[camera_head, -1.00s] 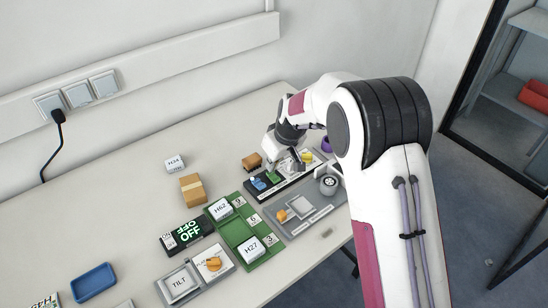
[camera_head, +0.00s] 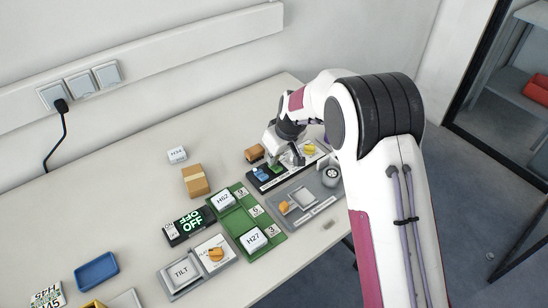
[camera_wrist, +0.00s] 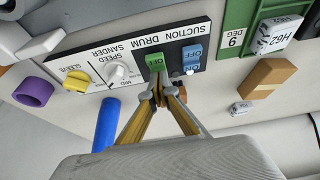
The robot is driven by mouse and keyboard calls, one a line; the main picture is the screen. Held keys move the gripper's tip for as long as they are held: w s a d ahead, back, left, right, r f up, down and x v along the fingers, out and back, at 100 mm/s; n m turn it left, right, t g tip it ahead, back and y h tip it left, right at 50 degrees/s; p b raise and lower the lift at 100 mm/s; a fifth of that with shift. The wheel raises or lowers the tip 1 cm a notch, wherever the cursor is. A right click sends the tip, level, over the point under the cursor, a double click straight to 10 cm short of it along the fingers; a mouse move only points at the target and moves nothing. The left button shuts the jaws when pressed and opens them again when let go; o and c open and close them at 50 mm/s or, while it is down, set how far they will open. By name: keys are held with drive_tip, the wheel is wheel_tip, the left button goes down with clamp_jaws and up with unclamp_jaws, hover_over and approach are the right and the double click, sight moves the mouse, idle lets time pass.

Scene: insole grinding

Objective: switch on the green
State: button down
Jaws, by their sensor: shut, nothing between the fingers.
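A black-and-white control panel (camera_wrist: 206,32) labelled suction, drum and sander shows upside down in the wrist view. On it are a green rocker switch (camera_wrist: 155,62) and a blue rocker switch (camera_wrist: 192,58) beside it. The green switch also shows in the head view (camera_head: 277,168), left of my gripper (camera_head: 297,161). In the wrist view my gripper (camera_wrist: 158,92) is shut and empty, its fingertips right at the near end of the green switch. I cannot tell whether they touch it.
The panel also carries a white speed knob (camera_wrist: 117,73) and a yellow knob (camera_wrist: 77,81). A blue cylinder (camera_wrist: 105,124) and a purple ring (camera_wrist: 34,92) lie nearby. A cardboard box (camera_head: 196,180) and a green tray (camera_head: 238,227) stand left of the panel.

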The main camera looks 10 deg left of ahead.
sight(279, 169)
drive_tip(key=shift+s+d, duration=0.3)
drive_tip(key=shift+s+d, duration=0.25)
idle(0.4)
drive_tip(key=shift+r, duration=0.9)
wheel_tip(279, 169, up, 12)
drive_tip(key=shift+s+d+r, duration=0.15)
drive_tip(key=shift+s+d, duration=0.25)
idle(0.4)
